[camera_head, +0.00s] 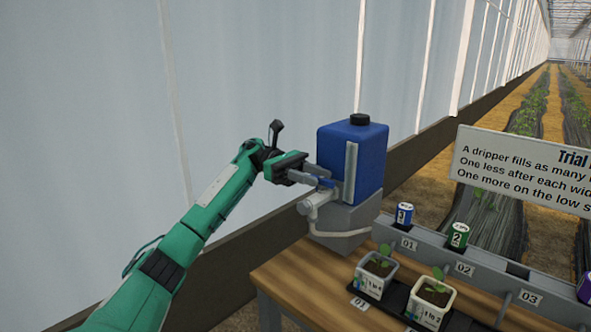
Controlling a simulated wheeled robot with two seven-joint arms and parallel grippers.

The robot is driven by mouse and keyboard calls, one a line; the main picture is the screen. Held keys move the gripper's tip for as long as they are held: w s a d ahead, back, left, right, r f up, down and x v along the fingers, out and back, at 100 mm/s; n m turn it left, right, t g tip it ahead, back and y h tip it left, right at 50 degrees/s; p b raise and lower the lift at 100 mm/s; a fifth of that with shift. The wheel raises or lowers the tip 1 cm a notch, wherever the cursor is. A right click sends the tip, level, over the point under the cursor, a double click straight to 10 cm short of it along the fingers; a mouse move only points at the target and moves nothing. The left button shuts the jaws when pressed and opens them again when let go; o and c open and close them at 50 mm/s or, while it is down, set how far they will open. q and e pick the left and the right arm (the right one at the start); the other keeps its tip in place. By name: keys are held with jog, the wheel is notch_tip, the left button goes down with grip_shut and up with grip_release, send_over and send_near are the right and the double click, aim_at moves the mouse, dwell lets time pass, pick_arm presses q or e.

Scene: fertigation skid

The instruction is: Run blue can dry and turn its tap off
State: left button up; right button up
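The blue can (370,160) stands upright on a grey block, with a black cap on top and a pale level strip on its front. Its tap (317,201) is a light grey body low at the can's left side, with a blue handle (328,183) on top. My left gripper (325,177) reaches in from the left, with its fingertips at the blue handle. The fingers overlap the handle in this view, so I cannot tell whether they grip it. The liquid level is too small to read. My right gripper is out of view.
A pale hose (343,233) runs from the tap toward the grey numbered rail (425,252). Blue and green drippers stand in the rail. Two potted seedlings (376,273) sit on the wooden bench (300,275). A sign (525,170) stands at right.

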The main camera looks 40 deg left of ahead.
pick_arm(q)
jog(key=a, duration=1.3)
jog(key=shift+w, duration=0.35)
